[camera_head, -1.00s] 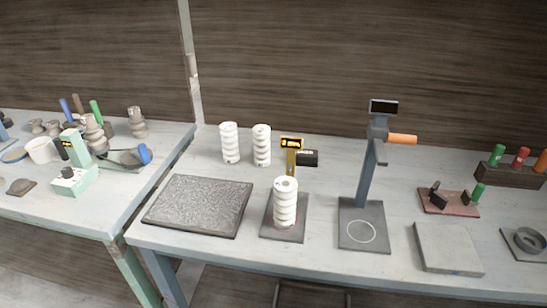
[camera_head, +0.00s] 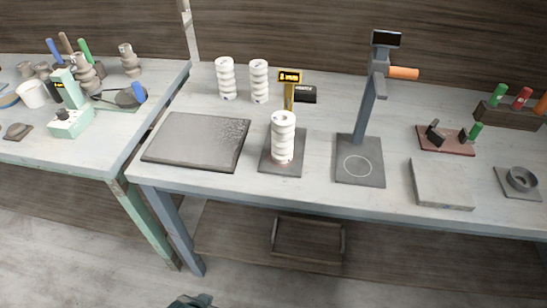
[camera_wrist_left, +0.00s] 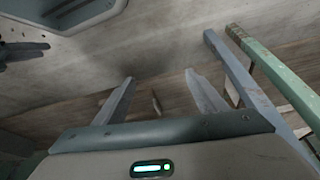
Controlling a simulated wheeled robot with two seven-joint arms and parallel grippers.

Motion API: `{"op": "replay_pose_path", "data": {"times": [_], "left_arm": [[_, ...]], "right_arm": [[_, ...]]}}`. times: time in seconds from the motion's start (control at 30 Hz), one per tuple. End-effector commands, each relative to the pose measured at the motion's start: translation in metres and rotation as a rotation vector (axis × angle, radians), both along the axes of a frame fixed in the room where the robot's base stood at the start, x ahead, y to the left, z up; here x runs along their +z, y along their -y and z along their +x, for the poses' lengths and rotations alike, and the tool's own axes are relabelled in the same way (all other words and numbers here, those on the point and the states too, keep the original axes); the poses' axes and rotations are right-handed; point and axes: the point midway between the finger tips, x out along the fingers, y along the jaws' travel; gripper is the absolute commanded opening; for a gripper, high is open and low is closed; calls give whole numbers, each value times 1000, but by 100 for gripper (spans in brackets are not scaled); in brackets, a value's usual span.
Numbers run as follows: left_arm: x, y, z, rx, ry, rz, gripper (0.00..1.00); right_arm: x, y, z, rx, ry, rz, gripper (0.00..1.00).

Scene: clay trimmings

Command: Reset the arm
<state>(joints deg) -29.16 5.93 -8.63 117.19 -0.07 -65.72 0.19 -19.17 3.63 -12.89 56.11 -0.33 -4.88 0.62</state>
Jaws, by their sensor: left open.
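My left gripper (camera_wrist_left: 163,92) is open and empty in the left wrist view, its two grey fingers spread apart over the floor area. The table legs (camera_wrist_left: 245,85) show to the right of its fingers. A small dark grey-green part of my own body shows at the bottom edge of the head view. My right gripper cannot be made out in either view.
A second table (camera_head: 60,155) stands left. The floor in front is clear.

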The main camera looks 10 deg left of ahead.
Motion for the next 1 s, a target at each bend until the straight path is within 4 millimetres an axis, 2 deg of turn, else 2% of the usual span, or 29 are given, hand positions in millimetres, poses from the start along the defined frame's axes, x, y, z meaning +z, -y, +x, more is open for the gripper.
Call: {"op": "replay_pose_path", "data": {"times": [0.03,0.1,0.3,0.6,0.8,1.0], "left_arm": [[-21,2,2,-2,2,-3,65],[-48,6,5,-6,17,-8,65],[-121,15,2,-17,57,-27,65],[-210,23,-28,-37,120,-52,65],[-242,24,-50,-46,150,-64,65],[-250,25,-57,-49,165,-69,65]], "right_arm": [[0,0,0,0,0,0,31],[0,0,0,0,0,0,31],[0,0,0,0,0,0,31],[0,-1,0,0,0,0,31],[0,-1,0,0,1,2,31],[0,-1,0,0,1,2,31]]}}
